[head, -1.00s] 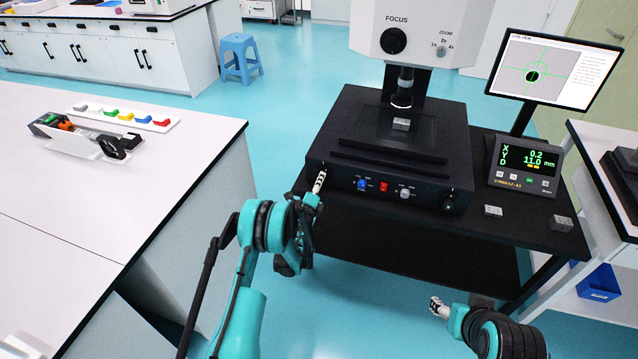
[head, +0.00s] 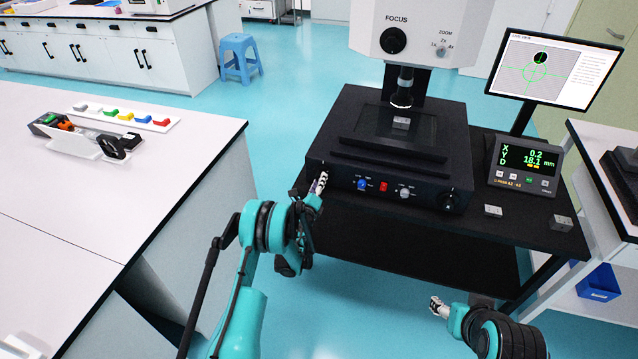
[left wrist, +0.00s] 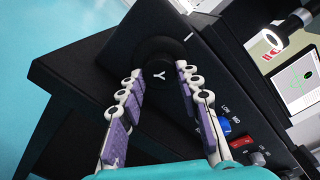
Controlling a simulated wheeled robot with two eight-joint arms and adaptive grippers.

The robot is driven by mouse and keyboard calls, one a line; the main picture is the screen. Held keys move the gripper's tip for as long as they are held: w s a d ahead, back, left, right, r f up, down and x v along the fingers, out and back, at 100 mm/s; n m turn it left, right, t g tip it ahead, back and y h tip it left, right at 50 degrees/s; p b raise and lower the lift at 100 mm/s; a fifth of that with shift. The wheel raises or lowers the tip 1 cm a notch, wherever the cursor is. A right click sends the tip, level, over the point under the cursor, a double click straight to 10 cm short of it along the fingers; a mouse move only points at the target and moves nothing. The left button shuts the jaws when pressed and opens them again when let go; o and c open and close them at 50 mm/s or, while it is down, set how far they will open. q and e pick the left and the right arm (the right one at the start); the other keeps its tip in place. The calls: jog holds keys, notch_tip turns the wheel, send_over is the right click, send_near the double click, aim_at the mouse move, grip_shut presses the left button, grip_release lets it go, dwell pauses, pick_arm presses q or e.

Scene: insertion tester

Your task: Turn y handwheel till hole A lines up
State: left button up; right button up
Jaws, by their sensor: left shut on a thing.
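My left gripper (head: 319,183) is at the left front corner of the black measuring machine (head: 350,170). In the left wrist view its two fingers (left wrist: 158,70) sit on either side of the black handwheel marked Y (left wrist: 160,76) and are shut on it. The monitor (head: 552,68) shows a dark hole (head: 541,58) above the centre of the green crosshair. The readout (head: 527,163) shows X 0.2 and Y 18.1 mm. A small grey block (head: 400,122) lies on the stage under the lens. My right gripper (head: 438,306) hangs free at the lower right, too small to judge.
Two small grey blocks (head: 493,211) (head: 562,223) lie on the black table to the right. A white bench (head: 60,210) with coloured bins stands at the left. A blue stool (head: 239,57) stands on the floor behind.

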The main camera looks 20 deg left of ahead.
pick_arm(q)
jog(key=o, duration=1.2)
jog(key=shift+c, duration=0.2)
jog(key=shift+r, duration=0.1)
jog(key=shift+r, duration=4.9)
